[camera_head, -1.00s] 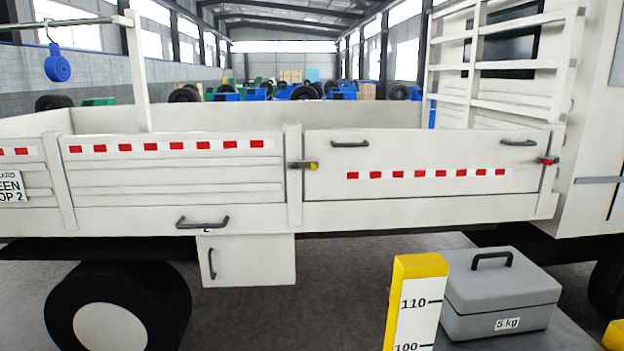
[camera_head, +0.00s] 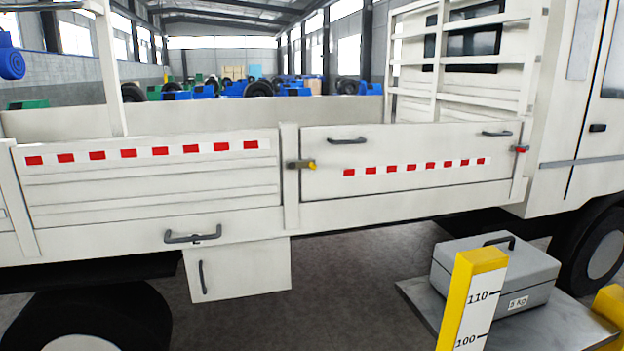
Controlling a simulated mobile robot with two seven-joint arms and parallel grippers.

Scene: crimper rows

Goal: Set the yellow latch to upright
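The yellow latch (camera_head: 309,165) is on the left post of the truck's side panel (camera_head: 400,195). It is small, with a grey bar on its left and a yellow end on its right, and it lies about horizontal. A red latch (camera_head: 520,149) is on the panel's right post. Neither of my grippers is in view.
The white truck bed (camera_head: 150,190) spans the view. A yellow post with a scale (camera_head: 473,300) and a grey 5 kg box (camera_head: 490,275) on a metal platform (camera_head: 555,325) stand at the front right. The floor (camera_head: 350,285) left of the post is clear.

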